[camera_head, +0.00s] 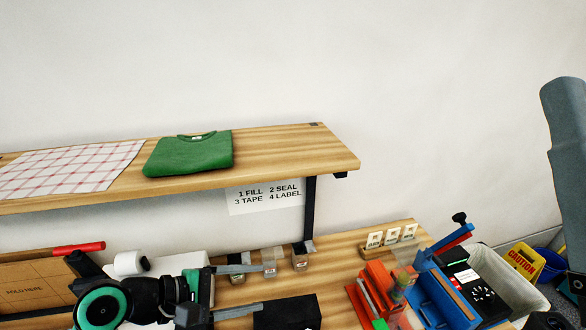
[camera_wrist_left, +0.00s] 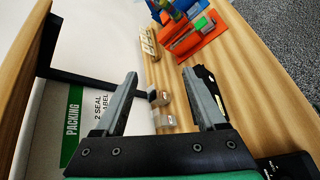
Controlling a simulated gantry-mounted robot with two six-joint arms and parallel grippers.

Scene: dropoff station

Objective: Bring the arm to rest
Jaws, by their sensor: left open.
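My left gripper (camera_head: 268,287) reaches in from the lower left of the head view, low over the wooden bench. Its two grey fingers are spread apart, with nothing between them. In the left wrist view the open fingers (camera_wrist_left: 160,73) point up the picture, over the bench. Small brown-and-grey blocks (camera_head: 299,257) stand on the bench by the upper finger. A black box-like object (camera_head: 287,312) lies by the lower finger. My right gripper cannot be made out in either view.
A shelf (camera_head: 280,152) above the bench holds a folded green shirt (camera_head: 190,154) and a checked cloth (camera_head: 70,170). An orange device (camera_head: 378,285), a blue device (camera_head: 440,300) and a pale bin (camera_head: 510,285) stand to the right. A cardboard piece (camera_head: 30,290) lies left.

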